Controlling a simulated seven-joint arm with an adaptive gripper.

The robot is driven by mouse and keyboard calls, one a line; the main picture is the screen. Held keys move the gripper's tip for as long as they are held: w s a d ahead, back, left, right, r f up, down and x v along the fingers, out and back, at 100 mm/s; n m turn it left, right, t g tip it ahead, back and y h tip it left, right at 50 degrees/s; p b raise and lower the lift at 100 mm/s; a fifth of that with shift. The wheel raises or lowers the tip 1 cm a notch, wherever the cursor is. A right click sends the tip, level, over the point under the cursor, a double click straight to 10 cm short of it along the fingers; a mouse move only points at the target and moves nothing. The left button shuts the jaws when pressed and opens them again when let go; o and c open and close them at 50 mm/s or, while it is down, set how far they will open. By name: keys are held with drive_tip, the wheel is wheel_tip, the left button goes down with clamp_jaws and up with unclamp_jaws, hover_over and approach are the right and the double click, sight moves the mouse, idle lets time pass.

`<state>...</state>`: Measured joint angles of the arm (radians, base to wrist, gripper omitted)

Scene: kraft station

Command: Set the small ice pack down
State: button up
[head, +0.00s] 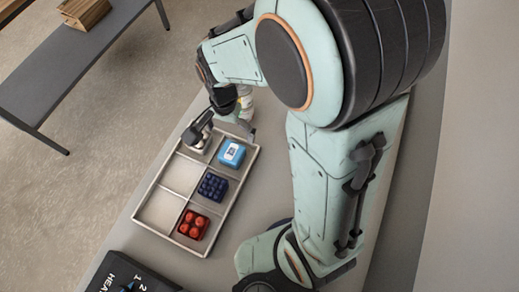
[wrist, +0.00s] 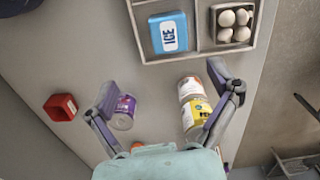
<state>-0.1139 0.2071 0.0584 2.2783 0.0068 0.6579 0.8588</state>
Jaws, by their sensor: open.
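The small ice pack (head: 232,153) is a light blue block with a white label. It lies in the far right compartment of the grey divided tray (head: 146,193). The wrist view shows the ice pack (wrist: 168,35), its label reading "ICE", inside the tray walls and apart from my fingers. My gripper (head: 226,128) is over the tray's far end in the head view. In the wrist view my gripper (wrist: 163,76) has its fingers spread wide, with nothing held between them.
White eggs (wrist: 234,25) sit in the compartment beside the ice pack. Blueberries (head: 212,186) and red tomatoes or fruit (head: 192,225) fill two more; two left compartments are empty. A purple can (wrist: 123,112), a yellow-labelled can (wrist: 196,113) and a red box (wrist: 61,107) stand outside the tray.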

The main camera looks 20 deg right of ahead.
drive_tip(key=s+d+r+n, duration=0.3)
drive_tip(key=s+r+n, duration=0.6)
drive_tip(key=s, duration=0.5)
drive_tip(key=shift+s+r+y, duration=0.25)
drive_tip(key=shift+s+y, duration=0.1)
drive_tip(key=shift+y, duration=0.05)
drive_tip(key=shift+o, duration=1)
